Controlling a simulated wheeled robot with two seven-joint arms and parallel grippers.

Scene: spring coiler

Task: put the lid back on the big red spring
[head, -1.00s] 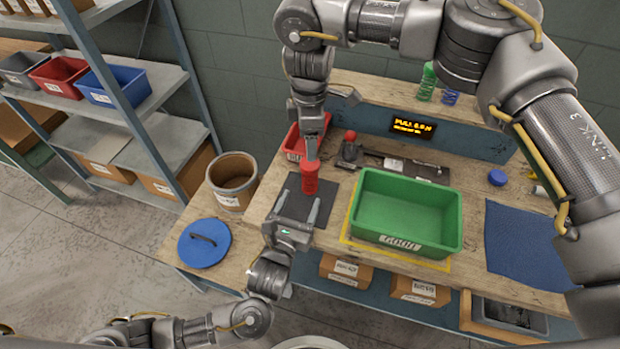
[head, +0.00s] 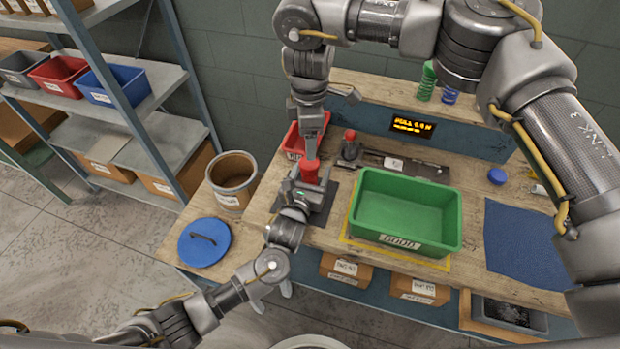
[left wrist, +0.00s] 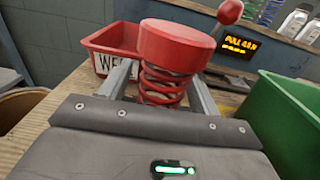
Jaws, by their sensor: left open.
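The big red spring (left wrist: 160,88) stands upright in the left wrist view, with a solid red round cap (left wrist: 178,45) on top of its coils. In the head view the cap (head: 310,172) shows just above my left gripper, which hides the coils. My left gripper (left wrist: 162,82) is open, with one finger on each side of the spring below the cap; I cannot tell whether they touch it. My right gripper (head: 312,155) hangs down and overlaps the cap in the head view. The left wrist view shows nothing on the cap's top. The right jaws are edge-on.
A green bin (head: 405,240) stands close to the right of the spring. A small red bin (head: 293,143) and a red-knobbed lever (head: 350,136) are behind. A blue lid with a handle (head: 203,242) lies at left near a round bucket (head: 232,200). A blue mat (head: 530,245) lies clear at right.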

